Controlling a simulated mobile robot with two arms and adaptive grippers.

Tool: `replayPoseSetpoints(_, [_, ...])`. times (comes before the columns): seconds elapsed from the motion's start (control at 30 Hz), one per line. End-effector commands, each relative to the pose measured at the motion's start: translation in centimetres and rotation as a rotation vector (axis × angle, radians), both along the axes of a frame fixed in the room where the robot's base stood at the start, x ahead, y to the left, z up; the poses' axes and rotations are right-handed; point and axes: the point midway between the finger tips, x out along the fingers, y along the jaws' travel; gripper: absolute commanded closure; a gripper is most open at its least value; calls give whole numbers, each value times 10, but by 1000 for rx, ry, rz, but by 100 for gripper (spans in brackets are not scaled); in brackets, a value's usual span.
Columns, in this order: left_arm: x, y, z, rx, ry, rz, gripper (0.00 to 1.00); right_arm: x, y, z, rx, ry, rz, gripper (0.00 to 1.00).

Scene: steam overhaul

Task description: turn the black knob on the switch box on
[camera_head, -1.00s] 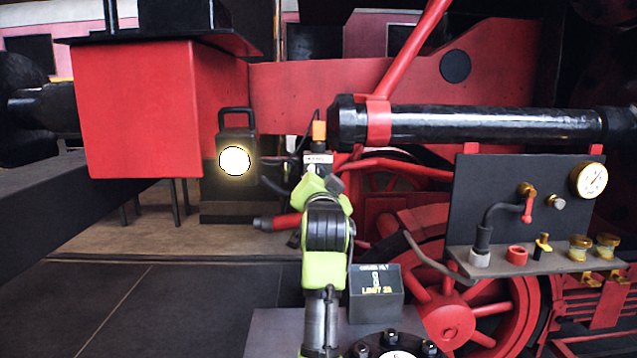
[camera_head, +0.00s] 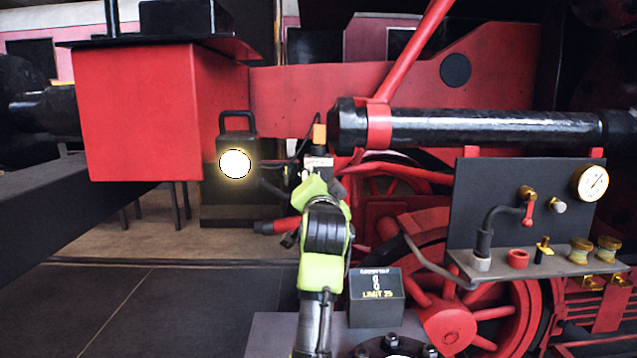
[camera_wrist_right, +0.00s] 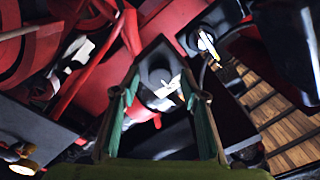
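In the head view a small box with a pale face (camera_head: 318,162) and an orange block (camera_head: 319,133) above it sits just beyond the end of my green and black right arm. I take it to be the switch box. In the right wrist view a dark block with a round black knob-like part (camera_wrist_right: 160,68) lies straight ahead, above a whitish cylinder. My right gripper (camera_wrist_right: 161,88) is open, its two teal fingers spread on either side of the block's lower part; contact cannot be told. My left gripper is not in view.
A lit lamp (camera_head: 235,163) stands left of the box. A dark panel (camera_head: 520,205) with valves and a gauge is at right. A dark box reading "LIMIT" (camera_head: 376,310) stands in front. Red wheels and a black cylinder (camera_head: 480,125) lie close behind.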

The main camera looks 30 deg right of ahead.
Motion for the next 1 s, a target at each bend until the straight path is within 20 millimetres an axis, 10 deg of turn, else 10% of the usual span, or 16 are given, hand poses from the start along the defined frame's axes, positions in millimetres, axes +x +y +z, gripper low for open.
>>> replayPoseSetpoints(0.37, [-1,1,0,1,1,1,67,0,0,8,-2,-1,-1,60])
replayPoseSetpoints(1.0, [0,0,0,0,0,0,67,0,0,99,-2,-1,0,60])
